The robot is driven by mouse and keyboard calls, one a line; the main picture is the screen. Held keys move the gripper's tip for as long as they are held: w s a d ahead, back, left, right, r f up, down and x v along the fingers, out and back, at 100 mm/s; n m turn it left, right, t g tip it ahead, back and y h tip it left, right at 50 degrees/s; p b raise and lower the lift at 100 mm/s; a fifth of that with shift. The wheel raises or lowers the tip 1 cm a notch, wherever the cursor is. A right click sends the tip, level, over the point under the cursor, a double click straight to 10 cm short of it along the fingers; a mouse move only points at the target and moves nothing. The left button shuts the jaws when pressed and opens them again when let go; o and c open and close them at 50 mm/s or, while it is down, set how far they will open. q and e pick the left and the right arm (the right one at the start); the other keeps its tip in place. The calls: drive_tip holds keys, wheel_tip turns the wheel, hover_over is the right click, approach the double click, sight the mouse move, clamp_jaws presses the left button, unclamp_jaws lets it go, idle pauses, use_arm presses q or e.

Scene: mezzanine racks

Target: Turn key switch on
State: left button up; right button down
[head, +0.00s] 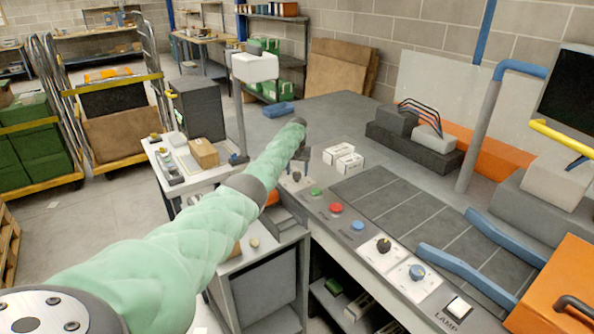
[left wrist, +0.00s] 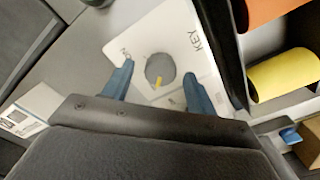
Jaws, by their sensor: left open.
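The key switch (left wrist: 160,68) is a round grey knob with a small yellow mark, on a white plate (left wrist: 157,35) lettered KEY, with a partly readable ON mark by the left finger. My left gripper (left wrist: 158,76) is open, its two blue fingers on either side of the knob in the picture, with a gap to each. I cannot tell how far above the plate the fingertips are. In the head view my left gripper (head: 299,166) points down at the panel's far left end, over the dark knob of the key switch (head: 296,177). My right gripper is not in view.
The sloping panel also carries a green button (head: 315,192), a red button (head: 336,208), a blue button (head: 358,225), a black knob (head: 384,245), a blue knob (head: 417,272) and a LAMP rocker (head: 458,308). White boxes (head: 343,157) stand behind the gripper. Blue rails lie at right.

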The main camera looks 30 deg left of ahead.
use_arm(q)
drive_tip(key=shift+f, duration=0.35)
drive_tip(key=shift+c, duration=0.5)
drive_tip(key=c, duration=0.9)
